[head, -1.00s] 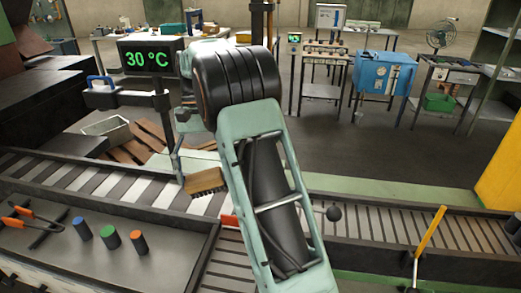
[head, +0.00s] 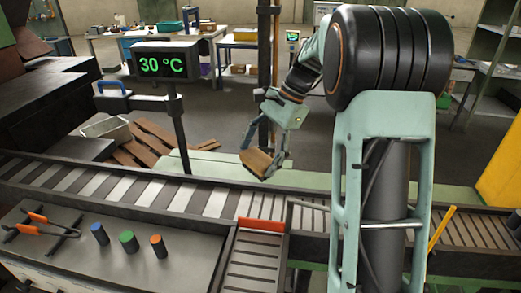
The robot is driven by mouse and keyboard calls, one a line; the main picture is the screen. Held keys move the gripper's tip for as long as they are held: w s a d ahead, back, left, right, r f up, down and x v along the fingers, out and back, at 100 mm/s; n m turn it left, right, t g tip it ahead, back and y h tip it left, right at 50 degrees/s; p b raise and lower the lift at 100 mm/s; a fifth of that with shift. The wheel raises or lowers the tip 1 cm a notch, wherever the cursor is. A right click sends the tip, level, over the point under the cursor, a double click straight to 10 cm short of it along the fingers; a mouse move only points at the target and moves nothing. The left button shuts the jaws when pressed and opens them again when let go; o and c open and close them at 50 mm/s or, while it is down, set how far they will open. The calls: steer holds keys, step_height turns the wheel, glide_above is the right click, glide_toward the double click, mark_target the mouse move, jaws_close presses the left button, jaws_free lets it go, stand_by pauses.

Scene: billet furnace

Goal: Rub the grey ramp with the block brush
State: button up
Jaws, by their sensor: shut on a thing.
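My gripper (head: 265,153) is shut on the block brush (head: 257,162), a brown wooden block, in the middle of the head view. The brush is tilted and appears above the back edge of the conveyor line, apart from it. Its bristles are hard to make out. A slatted grey slope (head: 252,262) with an orange-red strip at its top lies in front of the line, lower in the picture than the brush. It may be the grey ramp, but I cannot tell for certain. My arm hides part of the line to its right.
The conveyor (head: 125,187) runs across the view. A grey bench top (head: 70,250) at front left holds orange-handled tongs (head: 42,222) and blue, green and orange-topped cylinders (head: 128,241). A display post (head: 180,125) reading 30 °C stands left of the brush. A yellow-handled tool (head: 441,228) stands at right.

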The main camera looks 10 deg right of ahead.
steer(key=shift+w+d+f+b, duration=0.1)
steer(key=shift+f+b, duration=0.2)
steer(key=shift+b, duration=0.05)
step_height(320, 180, down, 4)
steer(key=b, duration=0.4)
steer(key=shift+f, duration=0.2)
